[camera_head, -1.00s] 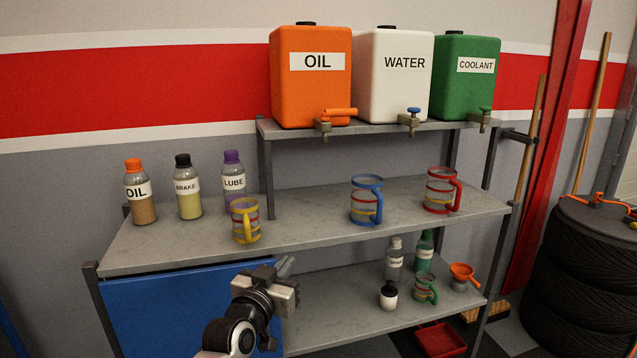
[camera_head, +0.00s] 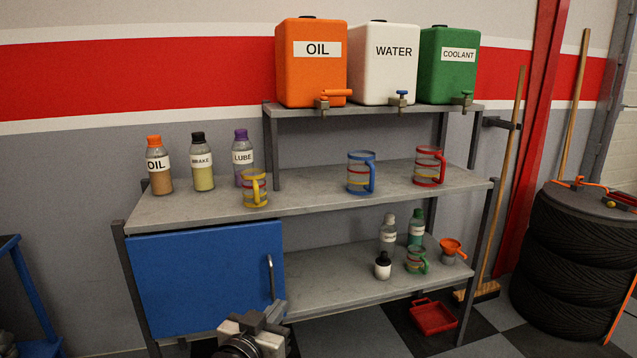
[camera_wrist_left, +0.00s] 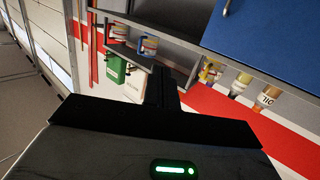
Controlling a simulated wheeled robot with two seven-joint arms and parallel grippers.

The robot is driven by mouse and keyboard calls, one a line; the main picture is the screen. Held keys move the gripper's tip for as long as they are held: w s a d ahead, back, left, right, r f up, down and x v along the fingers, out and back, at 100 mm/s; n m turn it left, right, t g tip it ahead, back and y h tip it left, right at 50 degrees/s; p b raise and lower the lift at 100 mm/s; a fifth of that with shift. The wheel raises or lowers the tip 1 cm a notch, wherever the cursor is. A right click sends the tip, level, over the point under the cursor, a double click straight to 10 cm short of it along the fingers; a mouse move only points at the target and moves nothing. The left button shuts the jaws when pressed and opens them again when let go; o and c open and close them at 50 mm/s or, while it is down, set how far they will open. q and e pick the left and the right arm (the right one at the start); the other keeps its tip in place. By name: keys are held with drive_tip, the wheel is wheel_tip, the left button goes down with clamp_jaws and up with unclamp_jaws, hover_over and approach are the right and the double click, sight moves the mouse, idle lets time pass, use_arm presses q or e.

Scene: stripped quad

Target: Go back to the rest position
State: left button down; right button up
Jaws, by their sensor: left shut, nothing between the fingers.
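My left gripper (camera_head: 262,318) is at the bottom of the head view, low in front of the blue cabinet door (camera_head: 205,280). It is shut and empty, apart from the shelf and everything on it. In the left wrist view, the dark gripper body (camera_wrist_left: 155,120) fills the lower part, with the shelf beyond it turned over. My right gripper is not in view.
The metal shelf (camera_head: 330,203) holds yellow (camera_head: 255,188), blue (camera_head: 360,173) and red (camera_head: 428,166) mugs. Oil (camera_head: 312,75), water (camera_head: 383,75) and coolant (camera_head: 447,80) tanks stand above. Stacked tyres (camera_head: 570,265) are at right; a blue cart (camera_head: 22,290) is at left.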

use_arm(q)
drive_tip(key=s+a+f+g+b, duration=0.1)
drive_tip(key=s+f+g+b, duration=0.3)
drive_tip(key=s+f+b, duration=1.65)
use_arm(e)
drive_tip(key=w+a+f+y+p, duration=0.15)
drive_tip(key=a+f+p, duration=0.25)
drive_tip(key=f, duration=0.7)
use_arm(q)
drive_tip(key=s+a+r+y+p, duration=0.1)
drive_tip(key=r+p, duration=0.4)
drive_tip(key=p, duration=0.6)
drive_tip(key=s+a+r+n+g+y+p, duration=0.1)
drive_tip(key=s+a+r+p, duration=0.3)
drive_tip(key=p, duration=0.7)
drive_tip(key=shift+s+r, duration=0.95)
drive_tip(key=shift+s, duration=0.1)
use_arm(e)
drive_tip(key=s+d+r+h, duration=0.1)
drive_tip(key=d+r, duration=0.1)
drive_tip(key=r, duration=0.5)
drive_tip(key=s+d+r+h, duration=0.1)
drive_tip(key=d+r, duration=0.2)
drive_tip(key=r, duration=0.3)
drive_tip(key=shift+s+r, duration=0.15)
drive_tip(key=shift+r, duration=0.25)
